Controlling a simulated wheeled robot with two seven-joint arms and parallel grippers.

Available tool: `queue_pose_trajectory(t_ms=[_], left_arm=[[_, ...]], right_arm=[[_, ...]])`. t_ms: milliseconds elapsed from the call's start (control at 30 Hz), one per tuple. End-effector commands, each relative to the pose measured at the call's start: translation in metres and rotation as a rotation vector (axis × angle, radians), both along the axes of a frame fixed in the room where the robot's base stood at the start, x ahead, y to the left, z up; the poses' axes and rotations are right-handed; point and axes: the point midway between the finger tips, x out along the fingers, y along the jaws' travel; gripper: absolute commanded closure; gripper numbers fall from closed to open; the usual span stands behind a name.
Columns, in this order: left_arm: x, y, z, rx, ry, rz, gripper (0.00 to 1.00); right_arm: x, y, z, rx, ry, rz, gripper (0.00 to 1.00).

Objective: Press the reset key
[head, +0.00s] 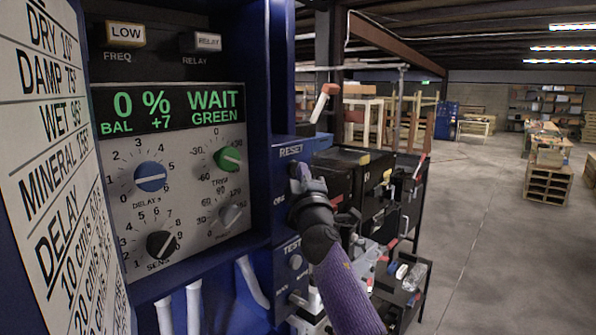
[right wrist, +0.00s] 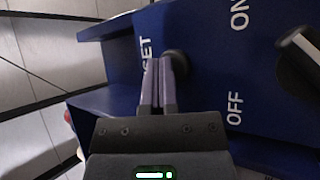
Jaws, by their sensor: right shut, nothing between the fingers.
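The blue side panel (head: 289,140) carries a RESET label, with my right gripper (head: 299,177) just below it. The gripper's fingers are shut together with nothing between them. In the right wrist view the closed fingertips (right wrist: 164,66) are right beside the dark round reset key (right wrist: 178,60) and overlap part of it. I cannot tell whether they touch it. In the head view the key is hidden behind the gripper. My left gripper is not in view.
An ON/OFF switch (right wrist: 298,58) is on the same panel. A TEST button (head: 296,262) is lower down. The control panel (head: 200,185) with knobs and a display reading WAIT GREEN is at left. A black tool cart (head: 345,165) stands close behind the gripper.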

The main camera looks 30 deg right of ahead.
Motion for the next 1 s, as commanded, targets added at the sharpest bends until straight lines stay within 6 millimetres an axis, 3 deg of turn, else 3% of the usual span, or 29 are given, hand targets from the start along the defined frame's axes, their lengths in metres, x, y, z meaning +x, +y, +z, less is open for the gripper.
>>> queue_pose_trajectory(t_ms=[367,767,1000], left_arm=[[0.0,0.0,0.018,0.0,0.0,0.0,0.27],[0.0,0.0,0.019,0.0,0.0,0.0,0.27],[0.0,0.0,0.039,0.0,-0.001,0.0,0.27]], right_arm=[[-0.014,-0.006,0.002,0.0,0.001,0.0,1.0],[-0.018,-0.007,0.0,0.0,0.0,0.0,1.0],[-0.038,-0.016,0.003,-0.002,0.001,-0.001,1.0]])
